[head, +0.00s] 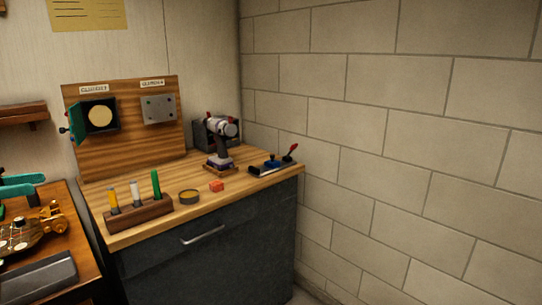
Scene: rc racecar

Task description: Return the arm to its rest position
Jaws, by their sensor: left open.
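My left gripper (39,182) seems to be the pair of teal bars entering at the left edge, above the brown bench at the lower left. The bars are apart, with nothing visible between them. Most of the left arm is outside the picture. An orange-brown and gold object (35,230) with small round parts lies on that bench, just below the gripper. I cannot tell whether they touch. My right gripper is not in view.
A panel (140,133) stands behind. A dark flat case (38,276) lies lower left. A block wall closes the right.

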